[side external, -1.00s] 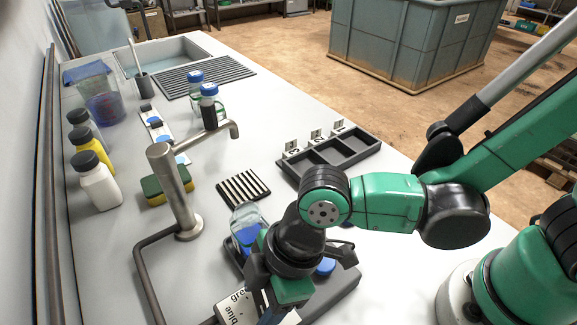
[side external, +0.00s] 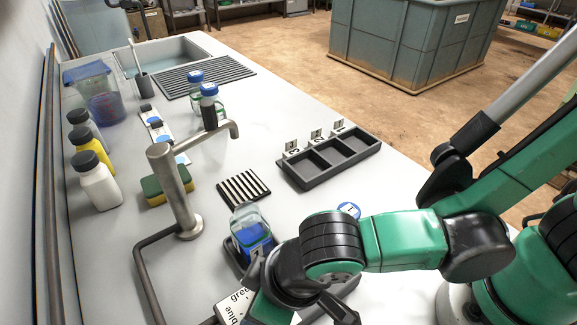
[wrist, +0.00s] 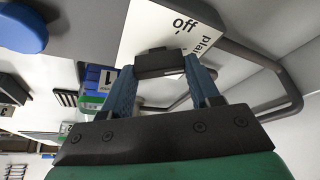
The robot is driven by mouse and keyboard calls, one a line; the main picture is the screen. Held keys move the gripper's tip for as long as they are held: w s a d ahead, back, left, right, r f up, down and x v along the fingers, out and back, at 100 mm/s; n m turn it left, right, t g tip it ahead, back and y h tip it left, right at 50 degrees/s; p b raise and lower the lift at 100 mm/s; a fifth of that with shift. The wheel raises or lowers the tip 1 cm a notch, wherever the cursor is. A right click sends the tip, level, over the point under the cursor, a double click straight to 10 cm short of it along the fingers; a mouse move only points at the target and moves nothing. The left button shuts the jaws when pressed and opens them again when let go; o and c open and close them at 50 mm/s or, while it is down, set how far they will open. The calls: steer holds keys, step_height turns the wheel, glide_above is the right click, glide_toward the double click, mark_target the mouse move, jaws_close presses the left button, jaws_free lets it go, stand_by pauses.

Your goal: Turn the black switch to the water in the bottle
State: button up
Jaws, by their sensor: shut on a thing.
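The black switch (wrist: 160,63) is a small dark block on a white plate (wrist: 150,25). The words "off" and "plain" are readable on the plate in the wrist view. My gripper (wrist: 165,75) has its blue fingers on either side of the black switch and is shut on it. In the side view the plate (side external: 233,304) shows the words "blue" and "green", and my wrist hides the switch and fingertips. A clear bottle (side external: 247,218) with blue on its lower part stands just behind my wrist. No water stream is visible.
A metal tap (side external: 174,190) and a bent dark pipe (side external: 148,275) stand left of my wrist. A black three-compartment tray (side external: 328,160), a striped rack (side external: 243,187) and two blue-capped bottles stand farther back. A blue-topped round thing marked 1 (side external: 348,210) lies behind my arm.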

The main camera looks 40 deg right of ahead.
steer(key=m+h, duration=0.1)
steer(key=m, duration=0.1)
steer(key=m+h, duration=0.1)
steer(key=m, duration=0.2)
steer(key=shift+a+m+t, duration=0.15)
steer(key=shift+m+t, duration=0.15)
steer(key=shift+t, duration=0.1)
steer(key=m+h, duration=0.2)
steer(key=m, duration=0.3)
steer(key=shift+m, duration=0.4)
steer(key=shift+h, duration=0.3)
steer(key=o, duration=1.3)
steer(key=shift+v, duration=2.85)
steer(key=shift+w+g, duration=0.2)
steer(key=shift+g, duration=0.1)
